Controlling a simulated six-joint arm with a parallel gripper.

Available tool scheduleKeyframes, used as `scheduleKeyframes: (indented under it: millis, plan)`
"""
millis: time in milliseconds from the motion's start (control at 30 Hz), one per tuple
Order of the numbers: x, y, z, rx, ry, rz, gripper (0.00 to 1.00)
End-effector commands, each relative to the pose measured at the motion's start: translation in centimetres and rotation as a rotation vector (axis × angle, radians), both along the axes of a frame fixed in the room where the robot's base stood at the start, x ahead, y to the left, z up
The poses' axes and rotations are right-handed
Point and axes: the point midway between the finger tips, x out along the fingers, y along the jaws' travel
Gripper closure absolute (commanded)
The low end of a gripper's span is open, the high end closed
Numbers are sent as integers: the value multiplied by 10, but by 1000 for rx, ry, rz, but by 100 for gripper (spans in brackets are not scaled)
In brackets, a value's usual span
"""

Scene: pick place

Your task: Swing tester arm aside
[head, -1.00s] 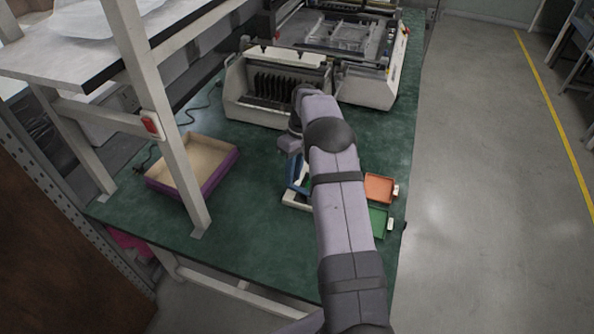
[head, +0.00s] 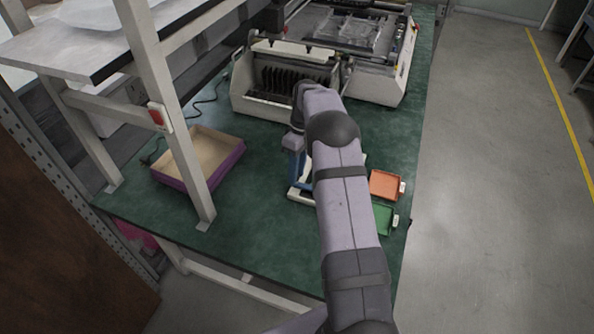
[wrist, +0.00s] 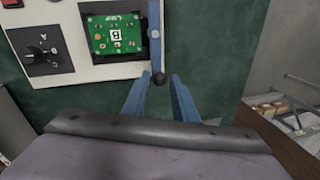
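The tester is a white box (wrist: 90,71) with a dark dial panel, and it shows at the top of the wrist view. In the head view my arm hides most of the tester (head: 296,196).
An orange tray (head: 386,184) and a green tray (head: 382,219) lie right of my arm. A purple-sided box (head: 220,173) stands at the left by a shelf post (head: 170,120). A slotted machine (head: 288,80) stands behind. Green bench surface is clear between box and tester.

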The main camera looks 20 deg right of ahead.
Motion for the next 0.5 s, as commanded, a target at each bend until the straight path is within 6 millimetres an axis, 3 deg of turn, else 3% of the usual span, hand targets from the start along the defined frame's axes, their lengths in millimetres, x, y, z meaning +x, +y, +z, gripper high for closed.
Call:
scheduleKeyframes:
  millis: [500]
  plan:
    - [2, -2, 9, -1, -2, -2, 63]
